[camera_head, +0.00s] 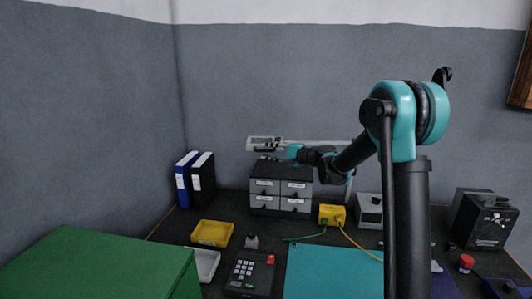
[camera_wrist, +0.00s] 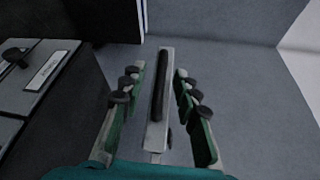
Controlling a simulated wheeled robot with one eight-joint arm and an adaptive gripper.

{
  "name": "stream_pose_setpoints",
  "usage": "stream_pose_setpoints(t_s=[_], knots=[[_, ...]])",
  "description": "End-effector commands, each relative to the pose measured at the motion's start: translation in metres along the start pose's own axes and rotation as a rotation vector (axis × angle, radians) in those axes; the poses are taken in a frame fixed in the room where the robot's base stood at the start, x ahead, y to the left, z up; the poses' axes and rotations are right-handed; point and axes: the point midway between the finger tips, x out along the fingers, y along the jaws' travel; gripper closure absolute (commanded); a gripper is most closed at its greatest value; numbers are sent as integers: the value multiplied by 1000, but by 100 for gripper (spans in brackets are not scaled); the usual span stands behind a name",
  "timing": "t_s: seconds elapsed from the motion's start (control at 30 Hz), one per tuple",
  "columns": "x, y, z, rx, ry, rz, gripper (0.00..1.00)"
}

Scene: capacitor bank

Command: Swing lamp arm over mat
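The lamp has a thin pale arm (camera_head: 328,142) running level above the grey drawer cabinet, from a post (camera_head: 349,187) at the back right. Its pale head (camera_head: 264,142) is at the left end and has a dark bar. My gripper (camera_head: 282,152) is at the right part of the head. In the wrist view, my gripper (camera_wrist: 160,85) is open, with a finger on each side of a pale lamp part (camera_wrist: 153,134) carrying a dark bar (camera_wrist: 161,85). Gaps show on both sides. The teal mat (camera_head: 322,273) lies at the front, partly hidden by my arm.
The drawer cabinet (camera_head: 280,187) stands below the lamp head; it also shows in the wrist view (camera_wrist: 60,105). Binders (camera_head: 195,180), a yellow tray (camera_head: 211,233), a keypad box (camera_head: 250,272) and a yellow box (camera_head: 332,214) with cables stand around the mat. A green block (camera_head: 105,265) fills the front left.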

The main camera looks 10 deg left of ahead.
Motion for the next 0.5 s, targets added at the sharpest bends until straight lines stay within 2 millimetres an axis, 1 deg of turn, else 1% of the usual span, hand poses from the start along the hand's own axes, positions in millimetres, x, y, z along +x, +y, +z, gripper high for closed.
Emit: stream_pose_setpoints(t_s=[0.03,0.13,0.43,0.47,0.5], knots=[[5,0,0,0,-1,0,69],[10,0,1,0,-2,0,69],[12,0,0,0,-1,0,69],[12,0,0,0,-1,0,72],[12,0,0,0,-1,0,77]])
